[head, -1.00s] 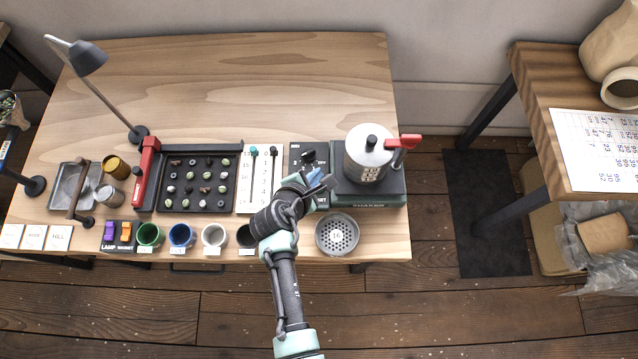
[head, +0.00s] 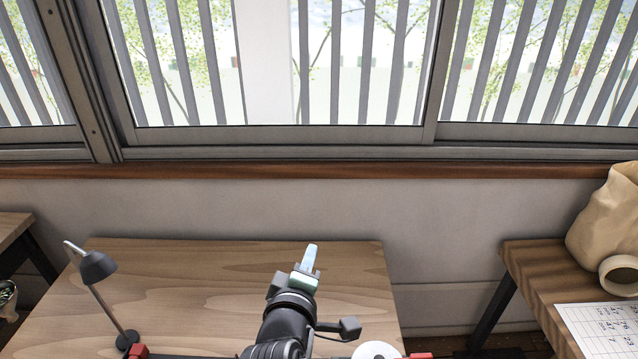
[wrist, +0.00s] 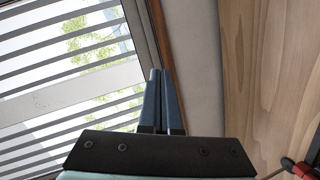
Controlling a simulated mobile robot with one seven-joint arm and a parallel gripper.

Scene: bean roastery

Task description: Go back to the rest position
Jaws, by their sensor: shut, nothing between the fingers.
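My gripper (head: 308,262) is raised above the wooden table (head: 190,285) in the head view, pointing toward the window wall. In the wrist view, my gripper (wrist: 161,75) has its two dark fingers together, with nothing between them. The fingers point at the window and wall, clear of any object. The wooden table (wrist: 270,60) shows on the right of the wrist view. Most of the table's front part lies below the head view.
A desk lamp (head: 97,268) stands at the table's left. The top of the white-lidded canister (head: 376,350) shows at the bottom edge. A side table (head: 540,270) on the right holds a paper bag (head: 608,225) and a printed sheet (head: 603,328). The window (head: 365,60) is behind.

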